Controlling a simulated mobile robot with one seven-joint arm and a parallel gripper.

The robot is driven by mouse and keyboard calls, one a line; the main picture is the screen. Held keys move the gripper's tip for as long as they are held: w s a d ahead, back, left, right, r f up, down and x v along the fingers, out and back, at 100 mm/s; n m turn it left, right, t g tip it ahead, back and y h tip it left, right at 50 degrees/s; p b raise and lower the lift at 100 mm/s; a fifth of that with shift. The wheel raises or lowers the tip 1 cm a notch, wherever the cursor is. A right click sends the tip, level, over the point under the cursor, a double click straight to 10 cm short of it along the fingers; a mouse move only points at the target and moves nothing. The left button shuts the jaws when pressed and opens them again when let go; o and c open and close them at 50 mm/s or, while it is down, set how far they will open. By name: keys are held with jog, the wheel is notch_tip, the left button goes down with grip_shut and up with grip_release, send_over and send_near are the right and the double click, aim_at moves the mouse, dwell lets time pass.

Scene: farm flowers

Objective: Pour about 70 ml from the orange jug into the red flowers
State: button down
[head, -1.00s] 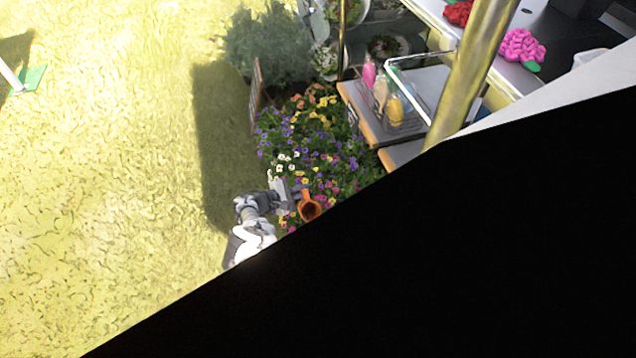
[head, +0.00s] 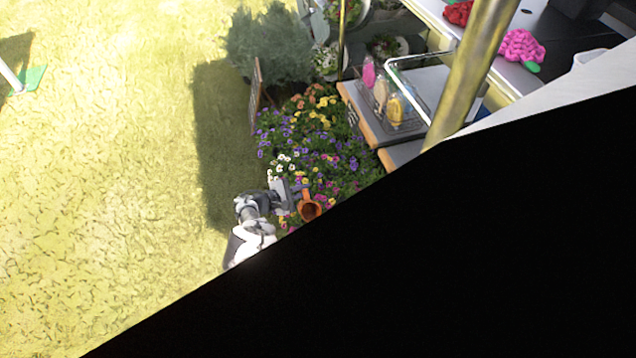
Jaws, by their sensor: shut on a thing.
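The orange jug (head: 310,210) is at the lower edge of the flower bed, with its round opening facing the camera. My gripper (head: 295,195) is shut on the jug and holds it from the left, over or close to the flowers. I cannot see any liquid leaving the jug. Red and pink flowers (head: 318,185) show near the jug, small and mixed with other colours. A black area covers the lower right of the view and hides what lies beyond the jug there.
Purple and yellow flowers (head: 325,140) fill the bed further back. A grey-green bush (head: 265,48) and a small upright board (head: 255,92) stand behind. A wooden-edged shelf (head: 362,118) and a brass post (head: 470,75) are on the right. Open grass (head: 100,180) lies left.

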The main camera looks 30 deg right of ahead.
jog(key=shift+f, duration=0.1)
dwell(0.7)
jog(key=shift+w+f+b, duration=0.25)
jog(key=shift+f+b, duration=0.05)
jog(key=shift+b, duration=0.4)
jog(key=shift+w+d+f+n+b, duration=0.15)
jog(key=shift+w+n+b, duration=0.15)
jog(key=shift+b, duration=0.25)
jog(key=w+f+n+g+b, duration=0.1)
jog(key=b, duration=0.4)
jog(key=w+d+f+n+g+y+b, duration=0.1)
jog(key=w+n+b, duration=0.1)
jog(key=b, duration=0.2)
jog(key=w+f+n+g+b, duration=0.1)
jog(key=b, duration=0.4)
jog(key=shift+w+d+b, duration=0.2)
jog(key=shift+w+b, duration=0.1)
jog(key=shift+w, duration=0.05)
jog(key=shift+w+n+b, duration=0.1)
jog(key=shift+n+b, duration=0.2)
jog(key=shift+b, duration=0.15)
jog(key=shift+w+r, duration=0.1)
